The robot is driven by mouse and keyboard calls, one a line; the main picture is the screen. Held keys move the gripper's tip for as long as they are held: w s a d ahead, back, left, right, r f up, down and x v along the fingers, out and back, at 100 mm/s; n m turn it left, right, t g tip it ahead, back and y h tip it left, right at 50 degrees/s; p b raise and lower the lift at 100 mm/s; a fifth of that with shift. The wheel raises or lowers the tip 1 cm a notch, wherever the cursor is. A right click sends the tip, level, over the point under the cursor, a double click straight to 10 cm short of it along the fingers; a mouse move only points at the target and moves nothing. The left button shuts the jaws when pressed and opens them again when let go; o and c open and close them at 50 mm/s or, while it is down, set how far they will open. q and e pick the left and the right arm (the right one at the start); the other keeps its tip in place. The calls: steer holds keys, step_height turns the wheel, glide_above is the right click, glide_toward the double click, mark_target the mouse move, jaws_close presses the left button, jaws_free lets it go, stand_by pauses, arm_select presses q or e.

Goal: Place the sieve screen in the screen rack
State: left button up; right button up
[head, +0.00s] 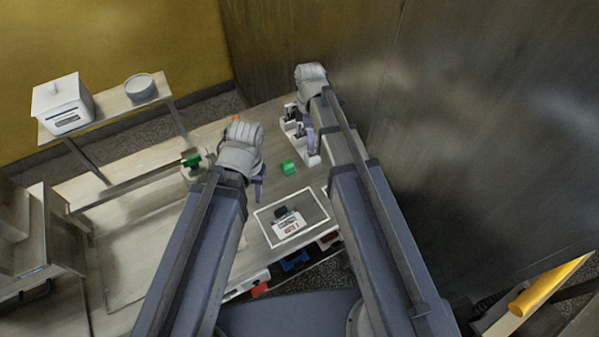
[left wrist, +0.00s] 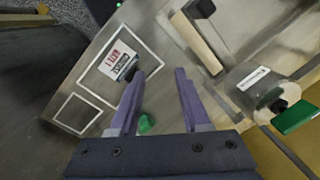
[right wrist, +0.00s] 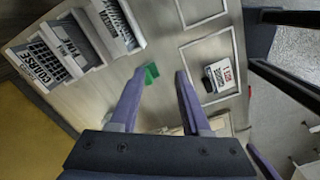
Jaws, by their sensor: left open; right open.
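A flat piece with a white label, red print and a black grip (head: 288,224) lies inside a white outline on the table. It also shows in the left wrist view (left wrist: 118,62) and right wrist view (right wrist: 221,76); I cannot tell whether it is the sieve screen. A white rack with labelled, slotted parts (right wrist: 73,47) is at the left of the right wrist view and partly behind my right arm in the head view (head: 298,130). My left gripper (left wrist: 159,76) is open and empty above the table. My right gripper (right wrist: 160,74) is open and empty near the rack.
A small green block (head: 288,168) lies between the grippers. A steel cylinder with a green handle (left wrist: 268,92) stands left of my left gripper in the head view. A side table holds a white box (head: 62,105) and a round tin (head: 140,87). A metal wall rises at right.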

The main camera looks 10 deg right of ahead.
steer(key=s+a+m, duration=0.3)
steer(key=s+m, duration=0.3)
steer(key=s, duration=0.2)
steer(key=s+a+m, duration=0.4)
steer(key=s+m, duration=0.2)
steer(key=s, duration=0.3)
steer(key=shift+m+h, duration=0.4)
steer(key=shift+a, duration=0.1)
